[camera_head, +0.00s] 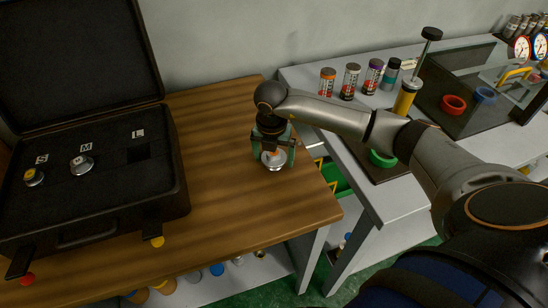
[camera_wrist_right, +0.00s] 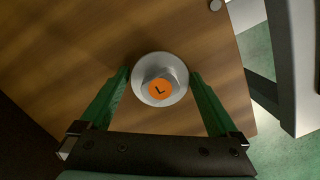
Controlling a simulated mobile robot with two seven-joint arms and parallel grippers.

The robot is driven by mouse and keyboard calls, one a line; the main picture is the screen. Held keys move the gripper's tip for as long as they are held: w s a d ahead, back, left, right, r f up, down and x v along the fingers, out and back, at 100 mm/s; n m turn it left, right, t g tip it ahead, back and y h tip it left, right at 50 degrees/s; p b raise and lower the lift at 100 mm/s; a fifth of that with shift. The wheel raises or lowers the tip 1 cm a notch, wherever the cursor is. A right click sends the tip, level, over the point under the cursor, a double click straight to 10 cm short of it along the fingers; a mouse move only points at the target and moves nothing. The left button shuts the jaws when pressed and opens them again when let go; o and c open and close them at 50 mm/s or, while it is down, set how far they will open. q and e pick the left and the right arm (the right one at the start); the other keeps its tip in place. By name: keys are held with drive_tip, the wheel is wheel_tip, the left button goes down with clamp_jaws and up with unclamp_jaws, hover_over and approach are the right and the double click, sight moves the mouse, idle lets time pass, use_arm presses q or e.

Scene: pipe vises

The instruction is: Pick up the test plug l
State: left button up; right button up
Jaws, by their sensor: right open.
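The test plug l (camera_head: 274,160) is a silver round plug with an orange top. It sits on the wooden table near its right edge. In the right wrist view the plug (camera_wrist_right: 160,80) shows an orange disc marked L. My right gripper (camera_head: 273,152) is over the plug from above. Its green fingers are open, one on each side of the plug, close to its rim; I cannot tell whether they touch it. My left gripper is not in view.
An open black case (camera_head: 90,210) on the left holds plugs by the S and M labels; the slot by L is empty. A grey bench (camera_head: 390,203) on the right carries several bottles, a yellow pump (camera_head: 406,97) and coloured rings. Bare wood lies between case and gripper.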

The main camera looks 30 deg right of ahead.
drive_tip(key=shift+c, duration=0.2)
drive_tip(key=shift+r, duration=0.1)
drive_tip(key=c, duration=1.3)
